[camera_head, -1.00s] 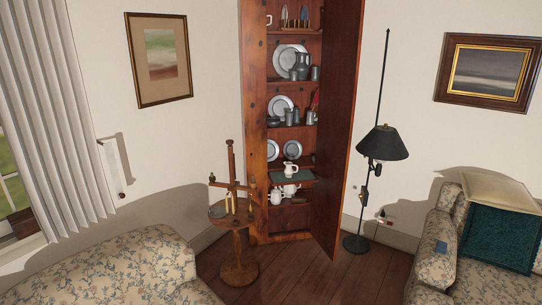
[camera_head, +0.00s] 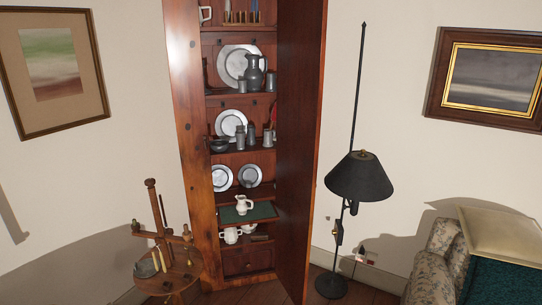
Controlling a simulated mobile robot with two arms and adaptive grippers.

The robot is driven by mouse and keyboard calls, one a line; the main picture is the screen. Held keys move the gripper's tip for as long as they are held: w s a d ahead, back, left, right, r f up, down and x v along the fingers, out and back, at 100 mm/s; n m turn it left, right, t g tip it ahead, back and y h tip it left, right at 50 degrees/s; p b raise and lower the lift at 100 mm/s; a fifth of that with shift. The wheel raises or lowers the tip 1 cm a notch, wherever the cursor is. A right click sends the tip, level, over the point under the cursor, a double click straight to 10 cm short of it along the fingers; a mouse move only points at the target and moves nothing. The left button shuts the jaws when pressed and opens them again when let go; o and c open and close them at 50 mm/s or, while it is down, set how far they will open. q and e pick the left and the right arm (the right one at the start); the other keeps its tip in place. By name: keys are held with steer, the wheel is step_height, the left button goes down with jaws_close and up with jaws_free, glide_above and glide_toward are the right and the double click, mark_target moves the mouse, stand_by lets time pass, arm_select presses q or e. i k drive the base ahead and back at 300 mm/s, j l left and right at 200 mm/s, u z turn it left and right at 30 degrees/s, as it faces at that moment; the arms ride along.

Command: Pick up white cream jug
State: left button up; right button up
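A small white cream jug (camera_head: 243,204) stands upright on a pull-out board with a green surface (camera_head: 262,211) in the open wooden corner cabinet (camera_head: 185,110). More white ware (camera_head: 230,235) sits on the shelf just below it, partly in shadow; one piece looks like a pot or jug with a handle. Neither of my grippers shows in the head view, so their state and distance from the jug cannot be seen.
The cabinet door (camera_head: 300,150) stands open on the right. Pewter plates (camera_head: 238,66) and jugs fill the upper shelves. A wooden candle stand (camera_head: 165,262) is at front left, a black floor lamp (camera_head: 360,178) at right, and a floral armchair (camera_head: 438,262) at far right.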

mark_target(242, 208)
steer(key=i+l+z, duration=0.1)
steer(key=i, duration=0.5)
steer(key=i+l+z, duration=0.1)
steer(key=i, duration=0.55)
steer(key=l, duration=0.1)
